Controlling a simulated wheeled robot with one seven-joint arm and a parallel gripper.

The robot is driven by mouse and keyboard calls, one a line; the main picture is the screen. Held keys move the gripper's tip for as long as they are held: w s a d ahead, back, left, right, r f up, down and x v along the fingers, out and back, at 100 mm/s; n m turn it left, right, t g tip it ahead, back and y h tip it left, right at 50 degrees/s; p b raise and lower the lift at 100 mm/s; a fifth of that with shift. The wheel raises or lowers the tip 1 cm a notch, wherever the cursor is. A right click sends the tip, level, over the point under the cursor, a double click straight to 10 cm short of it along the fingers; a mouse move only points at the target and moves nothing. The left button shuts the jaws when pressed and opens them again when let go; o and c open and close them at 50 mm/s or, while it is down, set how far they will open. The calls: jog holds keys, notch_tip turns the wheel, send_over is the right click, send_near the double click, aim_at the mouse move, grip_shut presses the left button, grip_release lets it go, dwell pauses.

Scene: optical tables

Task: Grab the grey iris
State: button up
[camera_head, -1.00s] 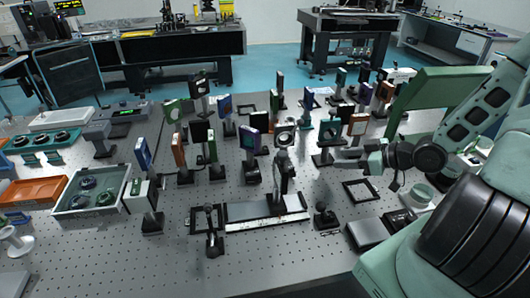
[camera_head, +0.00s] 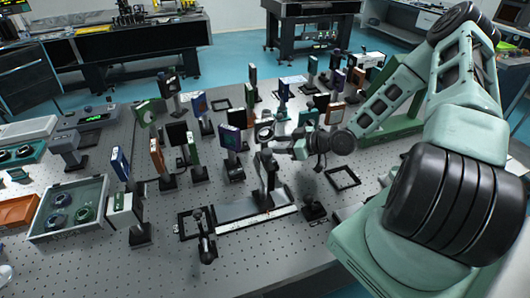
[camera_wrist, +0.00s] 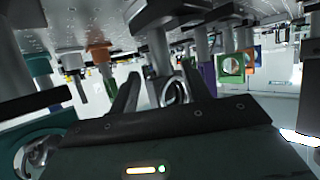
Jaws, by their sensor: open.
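A grey ring-shaped mount (camera_head: 265,132), which looks like the grey iris, stands on a post on the rail stage (camera_head: 240,207) in the middle of the table. My gripper (camera_head: 280,146) is at its right side, close to the ring. In the wrist view, which is upside down, the two dark fingers of my gripper (camera_wrist: 160,95) are spread apart. The grey ring (camera_wrist: 173,92) shows between them, nearer the right finger. Whether a finger touches it cannot be told.
Several posts with coloured plates stand close behind and left, including a blue one (camera_head: 230,137). A grey tray (camera_head: 72,232) holding dark round parts is at left. A black square frame (camera_head: 343,178) lies right of the stage. The table's front is mostly clear.

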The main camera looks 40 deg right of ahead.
aim_at(265, 145)
jog(key=shift+w+a+f+p, duration=0.15)
jog(key=shift+w+a+p, duration=0.25)
jog(key=shift+w, duration=0.1)
jog(key=p+x, duration=0.1)
jog(key=x, duration=0.3)
jog(key=shift+f+p, duration=0.1)
jog(key=shift+p, duration=0.25)
grip_shut()
